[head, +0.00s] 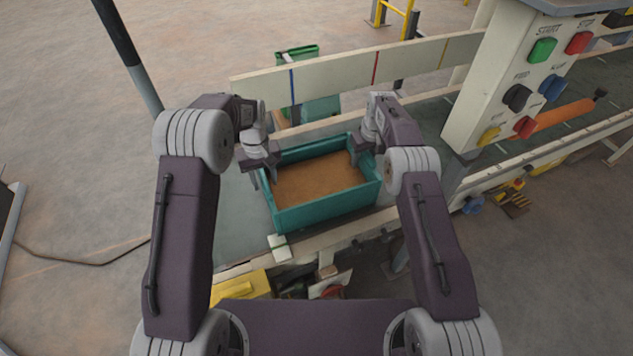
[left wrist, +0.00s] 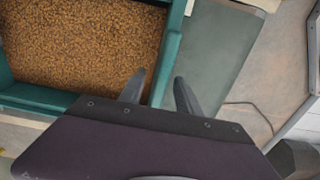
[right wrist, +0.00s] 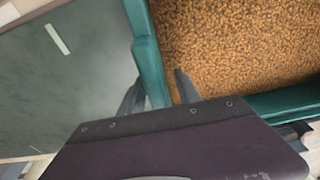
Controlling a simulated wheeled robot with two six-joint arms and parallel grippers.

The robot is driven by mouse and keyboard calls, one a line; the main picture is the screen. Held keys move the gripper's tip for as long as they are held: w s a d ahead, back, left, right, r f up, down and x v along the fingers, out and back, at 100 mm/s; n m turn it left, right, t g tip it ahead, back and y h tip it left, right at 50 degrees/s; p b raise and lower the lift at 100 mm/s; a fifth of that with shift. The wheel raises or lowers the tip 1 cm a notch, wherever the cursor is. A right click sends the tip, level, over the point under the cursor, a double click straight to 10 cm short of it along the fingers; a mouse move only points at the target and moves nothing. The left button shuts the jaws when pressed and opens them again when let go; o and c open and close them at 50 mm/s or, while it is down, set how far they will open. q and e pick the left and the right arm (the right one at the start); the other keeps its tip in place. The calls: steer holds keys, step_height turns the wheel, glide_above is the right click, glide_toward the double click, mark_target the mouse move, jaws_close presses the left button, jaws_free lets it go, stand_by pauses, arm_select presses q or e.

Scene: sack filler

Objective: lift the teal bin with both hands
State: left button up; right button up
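The teal bin (head: 327,211) sits on the bench, filled with brown grain-like material (head: 318,180). My left gripper (head: 265,175) is at the bin's left wall, with its fingers apart. In the left wrist view, one finger is over the grain and one outside the teal wall (left wrist: 172,45), so the gripper (left wrist: 160,85) straddles it. My right gripper (head: 366,155) is at the bin's right wall. In the right wrist view, its fingers (right wrist: 159,82) also stand apart on either side of the wall (right wrist: 147,50). Firm contact is not visible on either side.
A cream rail (head: 350,64) with coloured marks runs behind the bin. A yellow box (head: 240,287) is below the bench's front edge. Bare grey-green bench top (head: 235,225) lies left of the bin.

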arm_select(q)
steer(key=shift+f, duration=1.05)
arm_select(e)
steer(key=shift+w+f, duration=0.15)
steer(key=shift+f, duration=0.85)
arm_select(q)
jaws_close()
arm_select(e)
jaws_close()
arm_select(q)
steer(key=shift+r, duration=0.1)
